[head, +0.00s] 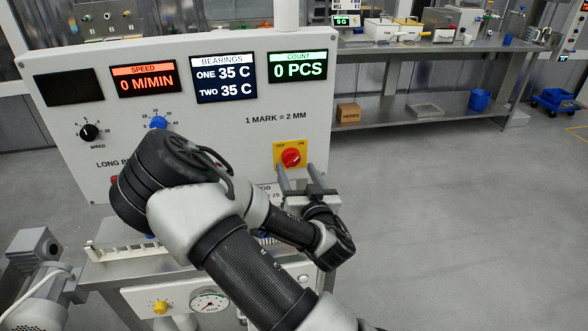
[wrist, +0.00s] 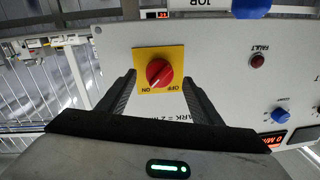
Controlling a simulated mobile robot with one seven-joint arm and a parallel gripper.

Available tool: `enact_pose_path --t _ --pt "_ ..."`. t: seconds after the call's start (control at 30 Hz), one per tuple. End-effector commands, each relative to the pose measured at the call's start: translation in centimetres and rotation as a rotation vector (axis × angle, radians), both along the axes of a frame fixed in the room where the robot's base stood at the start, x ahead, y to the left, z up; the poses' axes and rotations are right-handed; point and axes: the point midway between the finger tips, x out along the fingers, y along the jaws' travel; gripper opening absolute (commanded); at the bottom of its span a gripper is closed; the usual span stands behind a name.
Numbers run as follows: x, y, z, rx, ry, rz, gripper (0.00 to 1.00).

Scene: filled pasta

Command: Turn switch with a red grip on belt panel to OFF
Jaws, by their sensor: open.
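The switch with a red grip (head: 291,157) sits on a yellow plate (head: 279,164) at the lower right of the white belt panel (head: 230,135). In the wrist view, which is upside down, the red grip (wrist: 159,73) shows a pale mark pointing toward the ON label, away from OFF. My gripper (head: 296,168) is open, its two fingers pointing at the panel just below the grip in the head view. In the wrist view the fingertips (wrist: 159,78) stand to either side of the grip. Nothing is between them except the grip behind; I cannot tell the remaining depth.
The panel also carries a black speed knob (head: 89,132), a blue knob (head: 158,122) and a red fault lamp (wrist: 257,61). Displays run along its top. My arm covers the panel's lower middle. A gauge (head: 209,302) is below. The floor at right is open.

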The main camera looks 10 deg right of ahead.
Motion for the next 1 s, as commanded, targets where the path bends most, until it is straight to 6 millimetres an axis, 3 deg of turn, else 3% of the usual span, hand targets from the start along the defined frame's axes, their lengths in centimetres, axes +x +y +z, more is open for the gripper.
enact_pose_path --t 0.2,0.57,0.83,1.0 --pt "2.7 0.2 0.0 -0.001 0.0 0.0 0.59" --pt "3.3 0.2 0.0 0.001 0.0 -0.001 0.59" --pt "3.2 0.2 0.0 0.001 0.0 -0.001 0.18" --pt "3.2 0.2 -0.1 -0.005 0.0 -0.001 0.18"
